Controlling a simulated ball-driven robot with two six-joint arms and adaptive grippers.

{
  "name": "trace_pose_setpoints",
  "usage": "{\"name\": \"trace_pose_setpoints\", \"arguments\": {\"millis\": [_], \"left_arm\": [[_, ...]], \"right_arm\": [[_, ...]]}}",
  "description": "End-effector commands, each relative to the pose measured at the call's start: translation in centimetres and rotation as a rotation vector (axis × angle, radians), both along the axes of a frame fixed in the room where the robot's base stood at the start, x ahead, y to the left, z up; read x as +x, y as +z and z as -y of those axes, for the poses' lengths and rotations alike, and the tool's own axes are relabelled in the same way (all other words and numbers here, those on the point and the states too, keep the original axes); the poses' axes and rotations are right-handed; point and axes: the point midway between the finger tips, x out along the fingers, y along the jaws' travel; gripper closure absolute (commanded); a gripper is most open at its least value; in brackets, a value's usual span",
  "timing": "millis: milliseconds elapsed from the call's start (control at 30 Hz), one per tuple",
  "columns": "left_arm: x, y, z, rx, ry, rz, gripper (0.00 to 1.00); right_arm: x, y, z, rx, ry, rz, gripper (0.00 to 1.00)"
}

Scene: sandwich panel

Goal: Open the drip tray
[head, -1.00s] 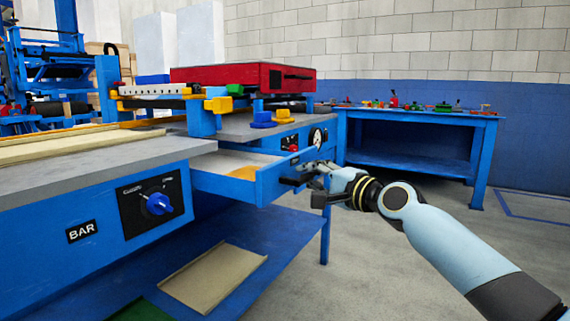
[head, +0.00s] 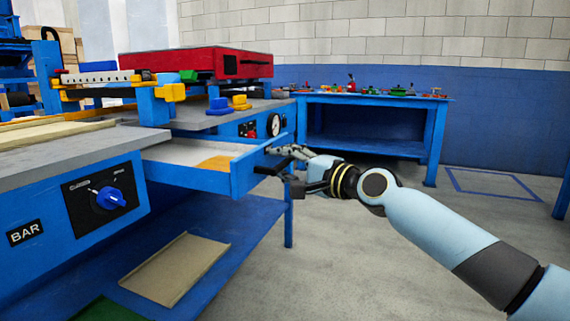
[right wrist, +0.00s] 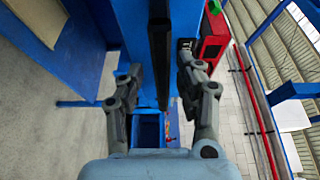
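The drip tray (head: 243,176) is a blue, drawer-like tray sticking out of the blue bench, left of centre in the head view. Its pale inside and an orange-tan patch show. My right gripper (head: 284,168) is at the tray's front face. In the right wrist view, a long black bar, the handle (right wrist: 159,45), stands between the two fingers of my right gripper (right wrist: 161,72). The fingers are apart, one on each side of the bar, with a gap visible on both sides. My left gripper is not in view.
The bench has a blue knob (head: 110,197) and a gauge (head: 274,125). A red box (head: 190,64) sits above. A lower shelf holds a tan panel (head: 176,268). A blue table (head: 436,135) stands behind. The grey floor (head: 350,250) in front is clear.

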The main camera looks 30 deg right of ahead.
Motion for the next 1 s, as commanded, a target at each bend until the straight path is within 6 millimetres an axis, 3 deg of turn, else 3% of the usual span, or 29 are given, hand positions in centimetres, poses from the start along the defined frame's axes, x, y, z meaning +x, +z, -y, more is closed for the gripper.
{"name": "trace_pose_setpoints", "arguments": {"millis": [267,533,700,1000], "left_arm": [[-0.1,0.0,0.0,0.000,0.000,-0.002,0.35],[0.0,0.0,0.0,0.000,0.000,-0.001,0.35],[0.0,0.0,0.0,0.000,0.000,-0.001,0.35],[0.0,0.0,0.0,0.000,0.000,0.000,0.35]], "right_arm": [[-0.6,0.1,0.2,-0.004,-0.001,0.002,0.64],[-5.1,0.0,1.4,-0.007,0.003,-0.001,0.64],[-6.8,0.0,1.9,-0.004,0.000,0.000,0.64],[-7.2,0.1,2.0,0.001,0.000,0.002,0.64]]}}
